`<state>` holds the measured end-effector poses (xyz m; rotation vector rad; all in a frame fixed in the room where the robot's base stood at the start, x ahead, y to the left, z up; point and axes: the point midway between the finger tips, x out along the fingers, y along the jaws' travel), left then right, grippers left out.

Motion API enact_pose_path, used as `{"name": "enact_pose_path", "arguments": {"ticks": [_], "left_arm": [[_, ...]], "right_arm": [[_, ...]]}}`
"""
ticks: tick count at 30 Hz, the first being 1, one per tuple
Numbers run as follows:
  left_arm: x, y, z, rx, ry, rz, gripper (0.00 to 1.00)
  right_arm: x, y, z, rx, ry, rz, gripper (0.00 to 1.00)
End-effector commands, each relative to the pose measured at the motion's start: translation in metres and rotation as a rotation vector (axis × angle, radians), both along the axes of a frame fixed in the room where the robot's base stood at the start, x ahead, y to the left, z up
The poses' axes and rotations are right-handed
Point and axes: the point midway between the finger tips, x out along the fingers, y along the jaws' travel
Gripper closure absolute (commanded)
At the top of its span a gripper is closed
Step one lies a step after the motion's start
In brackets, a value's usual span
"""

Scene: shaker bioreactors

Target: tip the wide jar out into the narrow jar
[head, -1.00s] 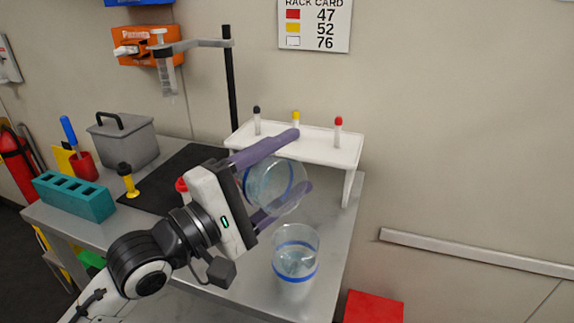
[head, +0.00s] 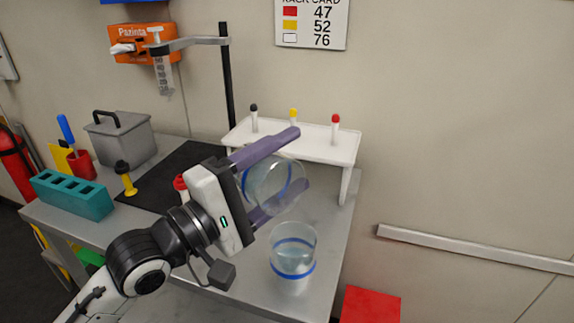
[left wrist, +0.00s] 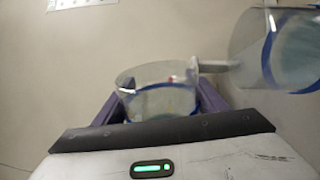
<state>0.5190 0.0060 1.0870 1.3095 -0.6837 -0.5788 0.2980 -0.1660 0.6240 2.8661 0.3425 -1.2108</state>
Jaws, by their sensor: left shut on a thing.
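The wide jar (head: 276,186) is clear with a blue band and is held tilted between the purple fingers of my left gripper (head: 282,172). It also shows between the fingers in the left wrist view (left wrist: 158,88). The narrow jar (head: 293,258) stands upright on the metal table just below and slightly right of the wide jar. It is clear with blue bands and has clear liquid in its lower part. In the left wrist view it shows at the right edge (left wrist: 290,52). I see no clear liquid level in the wide jar. My right gripper is not in view.
A white rack (head: 300,140) with three capped vials stands behind the jars. A stand with a syringe (head: 163,72), a grey box (head: 120,138) and a teal block (head: 72,194) are to the left. The table's right edge is close to the narrow jar.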

Motion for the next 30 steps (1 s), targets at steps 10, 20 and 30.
{"name": "enact_pose_path", "arguments": {"ticks": [10, 20, 30], "left_arm": [[-0.0010, -0.0007, 0.0021, 0.016, -0.019, 0.000, 0.65], [-0.0049, -0.0044, 0.0042, 0.093, -0.103, 0.000, 0.65], [-0.0058, -0.0052, 0.0039, 0.108, -0.121, 0.000, 0.65]], "right_arm": [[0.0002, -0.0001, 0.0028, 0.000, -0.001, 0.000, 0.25], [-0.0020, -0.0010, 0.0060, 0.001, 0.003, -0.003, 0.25], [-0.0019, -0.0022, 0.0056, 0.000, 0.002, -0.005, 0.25]]}}
